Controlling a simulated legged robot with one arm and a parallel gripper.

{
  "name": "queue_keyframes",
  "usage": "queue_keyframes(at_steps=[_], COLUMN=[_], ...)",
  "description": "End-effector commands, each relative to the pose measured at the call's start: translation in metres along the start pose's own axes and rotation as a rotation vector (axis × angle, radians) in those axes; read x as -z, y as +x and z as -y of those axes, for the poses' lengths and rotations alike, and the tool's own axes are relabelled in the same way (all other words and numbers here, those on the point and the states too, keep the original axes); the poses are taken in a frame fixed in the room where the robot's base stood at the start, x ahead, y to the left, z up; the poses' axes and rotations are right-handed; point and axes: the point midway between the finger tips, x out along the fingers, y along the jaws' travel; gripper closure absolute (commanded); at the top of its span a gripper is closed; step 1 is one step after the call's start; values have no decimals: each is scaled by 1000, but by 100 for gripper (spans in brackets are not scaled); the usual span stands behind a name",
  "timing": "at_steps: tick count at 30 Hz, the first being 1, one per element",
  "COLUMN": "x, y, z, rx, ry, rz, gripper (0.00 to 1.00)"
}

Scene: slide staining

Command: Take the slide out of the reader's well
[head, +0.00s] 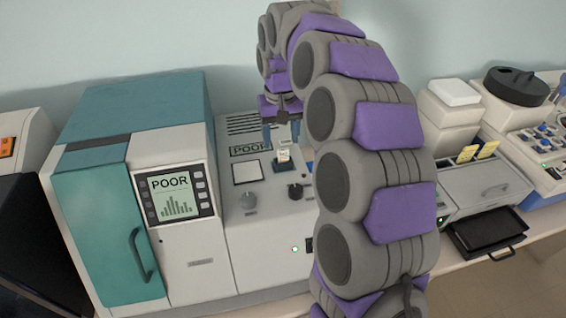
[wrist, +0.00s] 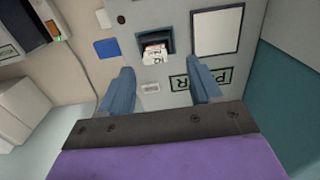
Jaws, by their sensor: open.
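The slide (head: 284,155) stands in the reader's well (head: 283,167), a dark slot in the top of the grey reader (head: 265,207). Its white label end with dark print sticks out. In the wrist view the slide (wrist: 155,55) shows in the well, ahead of my gripper and roughly between the lines of its fingers. My gripper (wrist: 162,85) is open, with its two blue fingers apart and nothing between them. In the head view my gripper (head: 281,133) hangs above and behind the slide, apart from it as far as I can see.
The teal and white machine (head: 130,190) with a "POOR" screen (head: 172,194) stands left of the reader. At right are a grey box (head: 482,190) with yellow-tipped pieces and a black tray (head: 487,232).

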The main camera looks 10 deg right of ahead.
Motion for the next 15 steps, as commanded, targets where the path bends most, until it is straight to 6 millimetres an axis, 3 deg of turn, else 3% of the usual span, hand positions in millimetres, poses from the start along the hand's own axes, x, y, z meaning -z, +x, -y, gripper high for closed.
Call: queue_keyframes(at_steps=[5,15], x=[0,1], y=[8,52], z=[-1,-6], rx=[0,1], ry=[0,0], rz=[0,0], gripper=[36,36])
